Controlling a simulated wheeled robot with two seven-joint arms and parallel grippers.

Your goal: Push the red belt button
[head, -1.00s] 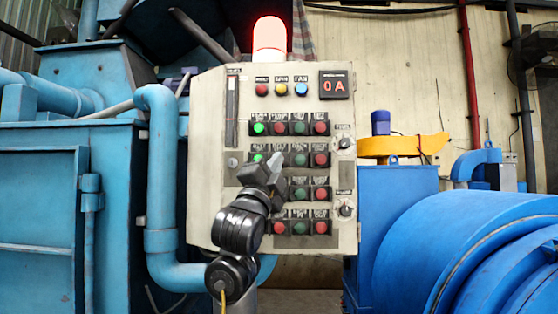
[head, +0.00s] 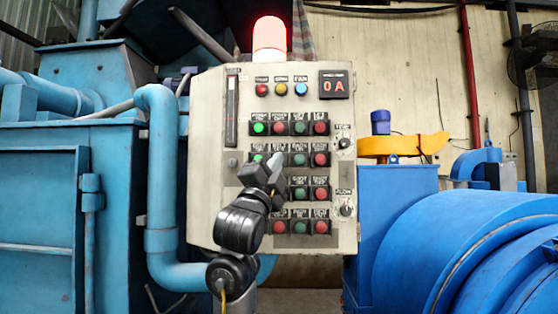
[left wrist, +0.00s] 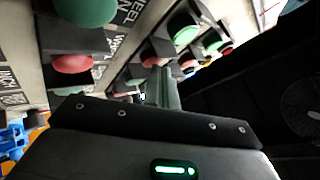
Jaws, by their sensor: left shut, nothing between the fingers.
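The grey control panel (head: 212,200) carries rows of red and green buttons with labels too small to read, so I cannot tell which red one is the belt button. My left gripper (head: 276,162) is shut and empty in front of the second column, around the second row, and hides buttons there. In the left wrist view, the closed fingers (left wrist: 166,88) point at the panel, with a red button (left wrist: 155,62) just beyond their tips, partly hidden. Whether they touch it cannot be told. Another red button (left wrist: 73,63) is to the left. My right gripper is not in view.
A lit red beacon (head: 269,38) tops the panel, and its display (head: 333,85) reads 0A. Two knobs (head: 345,143) (head: 346,209) are at its right edge. Blue machinery (head: 110,200) stands left, and a blue drum (head: 470,250) stands right.

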